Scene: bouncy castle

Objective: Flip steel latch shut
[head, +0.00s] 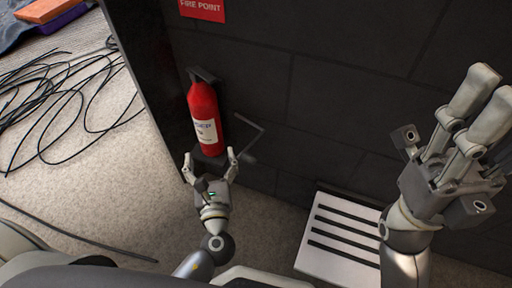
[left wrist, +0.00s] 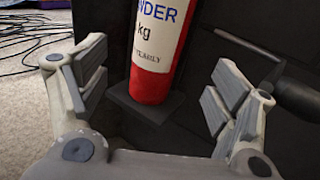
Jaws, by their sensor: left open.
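A red fire extinguisher (head: 204,118) stands upright against the dark wall in its holder. In the left wrist view its lower body (left wrist: 158,40) rests on a dark bracket base (left wrist: 145,103). A thin grey bent bar (head: 250,123), apparently the steel latch, sticks out to the right of the extinguisher; its bar (left wrist: 250,46) also shows in the left wrist view. My left gripper (head: 209,158) is open and empty just in front of the extinguisher's base, one finger to each side. My right gripper (head: 490,90) is raised at the right, away from the latch; its finger gap is unclear.
A dark cylindrical part (left wrist: 297,94) is close to the left gripper's right finger. A white slotted panel (head: 338,242) is low at the right. Black cables (head: 70,95) lie loose on the carpet at the left. A red sign (head: 203,9) is above.

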